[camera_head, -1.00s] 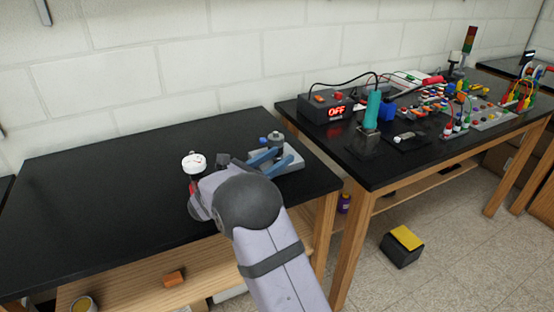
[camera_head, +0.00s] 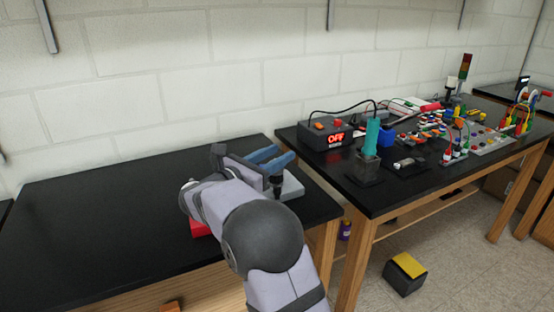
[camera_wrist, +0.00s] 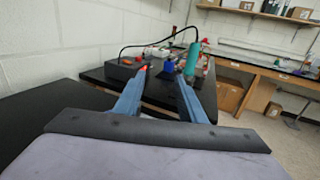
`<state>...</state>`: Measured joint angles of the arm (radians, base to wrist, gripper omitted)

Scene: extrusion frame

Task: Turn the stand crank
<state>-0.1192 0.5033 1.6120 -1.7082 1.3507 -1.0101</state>
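A grey stand base (camera_head: 293,187) is at the right end of the near black table, mostly hidden behind my arm and gripper. A dark upright piece (camera_head: 277,186) shows just left of it; I cannot tell whether it is the crank. My gripper (camera_head: 288,155) has two blue fingers held apart with nothing between them, above and behind the stand. In the wrist view, the fingers of my gripper (camera_wrist: 163,92) are also spread, pointing over the tables. The stand is not visible in the wrist view.
A red base (camera_head: 200,229) sits left of my arm, partly covered by it. On the right table are a box reading OFF (camera_head: 327,135), a teal-handled tool (camera_head: 371,137) and wired parts. A yellow-topped box (camera_head: 408,265) is on the floor. The near table's left side is clear.

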